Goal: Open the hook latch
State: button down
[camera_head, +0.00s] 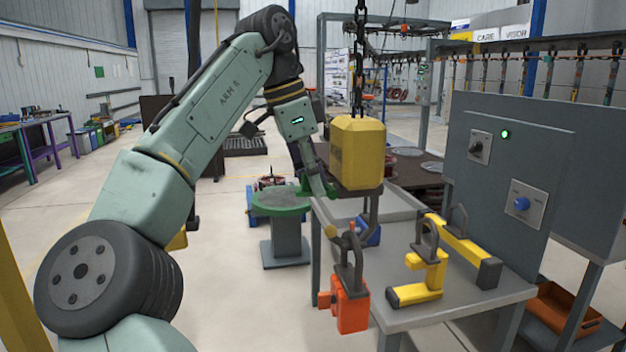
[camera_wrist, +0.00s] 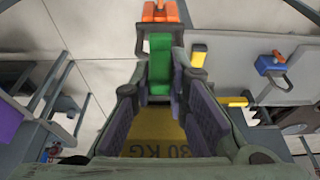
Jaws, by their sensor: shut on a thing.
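A dark hook (camera_head: 372,214) is below a yellow block (camera_head: 357,150), which hangs on chains. The block also shows in the wrist view (camera_wrist: 158,146), marked 30 KG. My gripper (camera_head: 326,192) is low at the left side of the block, by the hook. In the wrist view my gripper (camera_wrist: 160,62) is shut on a green piece (camera_wrist: 159,68), which looks like the hook latch. My fingers partly cover the green piece, so I cannot tell the latch's angle. An orange block (camera_head: 350,306) with a dark shackle is below the hook and seems to hang from it.
A grey table (camera_head: 460,303) under the hook bears a yellow padlock-shaped piece (camera_head: 421,275) and a yellow bar (camera_head: 462,245). A grey control box (camera_head: 508,185) stands at the right. A green round stand (camera_head: 285,203) is behind my arm. The floor at the left is open.

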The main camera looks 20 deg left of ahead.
jog(key=c, duration=1.6)
grip_release()
jog(key=shift+o, duration=0.2)
jog(key=shift+f, duration=0.1)
